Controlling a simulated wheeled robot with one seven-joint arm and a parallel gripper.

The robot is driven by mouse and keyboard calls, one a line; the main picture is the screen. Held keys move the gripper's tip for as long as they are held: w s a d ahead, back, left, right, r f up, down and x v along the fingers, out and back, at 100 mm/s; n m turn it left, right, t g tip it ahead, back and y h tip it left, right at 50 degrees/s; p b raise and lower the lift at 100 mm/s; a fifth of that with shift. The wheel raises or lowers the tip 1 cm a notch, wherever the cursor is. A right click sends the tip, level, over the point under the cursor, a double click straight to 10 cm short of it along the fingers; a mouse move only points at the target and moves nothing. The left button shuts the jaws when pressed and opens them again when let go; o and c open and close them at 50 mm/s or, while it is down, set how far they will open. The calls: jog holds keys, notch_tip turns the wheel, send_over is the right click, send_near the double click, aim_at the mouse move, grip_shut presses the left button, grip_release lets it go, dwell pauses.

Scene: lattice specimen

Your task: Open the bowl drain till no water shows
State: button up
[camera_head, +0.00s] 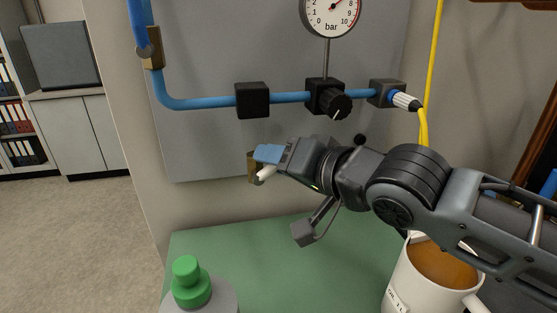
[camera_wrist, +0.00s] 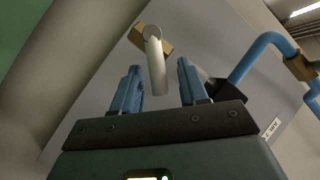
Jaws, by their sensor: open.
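The drain is a small brass body (camera_head: 253,166) with a white lever (camera_head: 265,174), below the black block (camera_head: 252,100) on the blue pipe. In the wrist view the brass body (camera_wrist: 164,44) is tilted and the white lever (camera_wrist: 156,70) points toward my gripper. My gripper (camera_head: 267,155) is at the drain, its blue fingers partly covering it in the head view. In the wrist view my gripper (camera_wrist: 158,82) is open, with the lever between its fingers and gaps on both sides. I cannot make out the bowl or any water level.
A black knob (camera_head: 335,105) and a pressure gauge (camera_head: 331,12) are to the right along the pipe. A yellow hose (camera_head: 424,125) hangs further right. A white mug (camera_head: 403,282) with brown liquid stands under my arm. A green-capped bottle (camera_head: 190,282) stands on the green bench top (camera_head: 270,255).

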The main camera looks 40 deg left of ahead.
jog(key=b+v, duration=0.1)
jog(key=v, duration=0.6)
jog(key=shift+d, duration=0.3)
jog(key=shift+r, duration=0.1)
